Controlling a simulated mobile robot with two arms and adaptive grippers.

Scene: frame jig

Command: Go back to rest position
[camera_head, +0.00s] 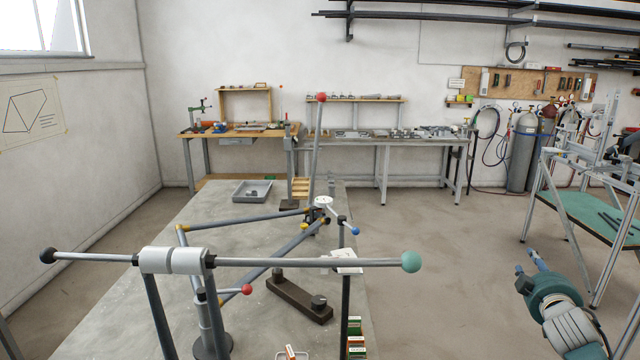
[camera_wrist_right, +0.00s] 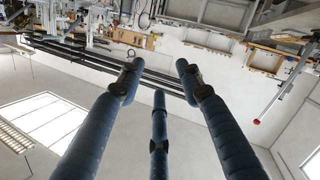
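My right gripper (camera_head: 533,270) is at the lower right of the head view, over the floor and clear of the table. Its blue fingers point up and away. In the right wrist view the fingers of the right gripper (camera_wrist_right: 158,82) stand apart with nothing between them. My left gripper is not in the head view. The frame jig (camera_head: 180,260) stands on the grey table (camera_head: 235,212), with grey tubes ending in red, blue, teal and black balls.
A grey tray (camera_head: 252,191) lies at the table's far end. A dark bar (camera_head: 300,298) lies near the jig's foot. A green-topped stand (camera_head: 590,215) is at the right, beyond my right gripper. Workbenches line the back wall. The floor (camera_head: 450,250) between table and stand is clear.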

